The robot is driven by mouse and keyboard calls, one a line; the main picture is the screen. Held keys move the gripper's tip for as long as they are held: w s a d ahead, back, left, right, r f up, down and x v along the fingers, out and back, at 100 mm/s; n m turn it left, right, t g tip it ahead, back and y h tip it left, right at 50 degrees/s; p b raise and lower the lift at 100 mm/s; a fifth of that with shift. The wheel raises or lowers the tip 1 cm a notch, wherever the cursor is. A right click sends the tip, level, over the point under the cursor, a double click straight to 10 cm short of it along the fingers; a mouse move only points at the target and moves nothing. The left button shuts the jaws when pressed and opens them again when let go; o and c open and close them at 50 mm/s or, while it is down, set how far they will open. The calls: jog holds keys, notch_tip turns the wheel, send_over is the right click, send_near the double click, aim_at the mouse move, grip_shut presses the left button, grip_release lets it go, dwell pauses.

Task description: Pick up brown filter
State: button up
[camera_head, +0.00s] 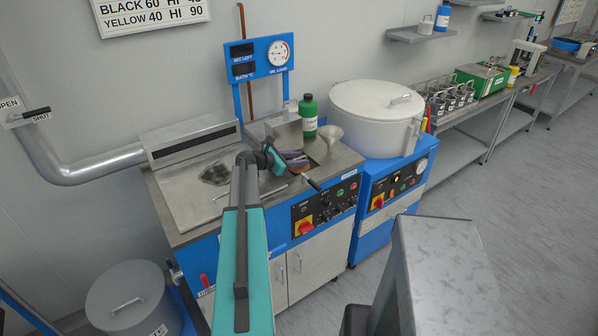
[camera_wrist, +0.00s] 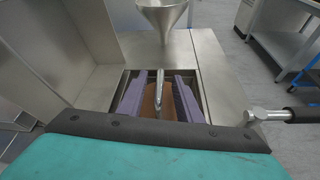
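The brown filter (camera_wrist: 149,101) shows in the wrist view as a brown surface inside a rectangular metal-rimmed recess in the bench top. My gripper (camera_wrist: 159,84) has two purple fingers, spread apart, one on each side of the brown surface. I see no clear contact; the lower part is hidden by the dark edge of my wrist. A thin metal rod stands in front of the brown surface. In the head view my gripper (camera_head: 296,160) is over the recess, and a little brown (camera_head: 299,168) shows beside it.
A metal funnel (camera_wrist: 163,16) stands just beyond the recess. A green bottle (camera_head: 308,115) and a large white lidded pot (camera_head: 376,117) are nearby in the head view. A black-gripped handle (camera_wrist: 292,115) sticks out at the right.

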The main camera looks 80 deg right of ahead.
jog(key=shift+s+d+f, duration=0.15)
jog(key=shift+s+d, duration=0.05)
jog(key=shift+d, duration=0.05)
jog(key=shift+c, duration=0.3)
grip_shut()
